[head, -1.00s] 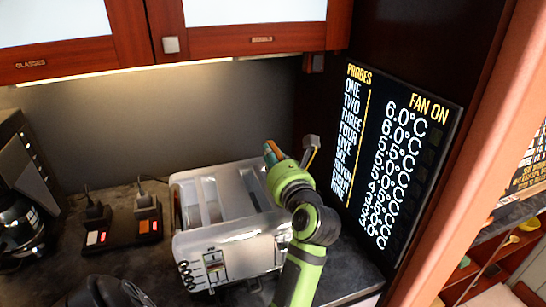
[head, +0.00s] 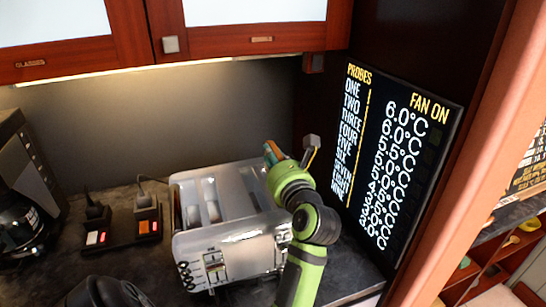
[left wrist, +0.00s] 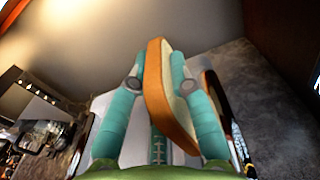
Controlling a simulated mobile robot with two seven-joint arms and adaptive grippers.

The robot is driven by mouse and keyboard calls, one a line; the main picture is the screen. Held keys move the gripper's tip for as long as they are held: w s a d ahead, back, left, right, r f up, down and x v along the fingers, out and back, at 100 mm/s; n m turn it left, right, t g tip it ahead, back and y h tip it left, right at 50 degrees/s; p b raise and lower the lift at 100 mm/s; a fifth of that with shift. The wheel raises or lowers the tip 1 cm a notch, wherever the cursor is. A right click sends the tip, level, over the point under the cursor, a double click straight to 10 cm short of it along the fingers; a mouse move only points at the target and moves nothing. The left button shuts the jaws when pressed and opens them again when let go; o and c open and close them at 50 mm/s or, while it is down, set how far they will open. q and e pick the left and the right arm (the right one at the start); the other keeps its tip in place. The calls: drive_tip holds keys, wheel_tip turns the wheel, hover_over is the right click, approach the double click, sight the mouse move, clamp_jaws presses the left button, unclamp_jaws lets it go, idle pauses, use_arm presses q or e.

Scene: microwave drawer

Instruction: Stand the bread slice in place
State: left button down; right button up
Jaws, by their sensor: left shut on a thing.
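My left gripper (head: 273,153) is shut on the bread slice. It shows from behind in the head view, above the back right part of the silver toaster (head: 215,243), with the fingers mostly hidden by my green wrist. In the left wrist view the bread slice (left wrist: 160,95), pale with a brown crust, is gripped between the two teal fingers and stands on edge, slightly tilted. Only a small orange-brown bit of it shows in the head view. The toaster's long slots open upward.
A black power strip (head: 135,228) with plugs and lit red switches lies left of the toaster. A dark coffee machine (head: 22,185) stands at far left. A display panel (head: 395,160) stands close to the right. Wooden cabinets (head: 240,37) hang above.

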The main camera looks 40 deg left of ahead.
use_arm(q)
drive_tip(key=shift+f+b, duration=1.15)
drive_tip(key=shift+f, duration=0.05)
idle(0.4)
drive_tip(key=c, duration=1.1)
unclamp_jaws()
drive_tip(key=shift+o, duration=0.2)
drive_tip(key=shift+d, duration=0.1)
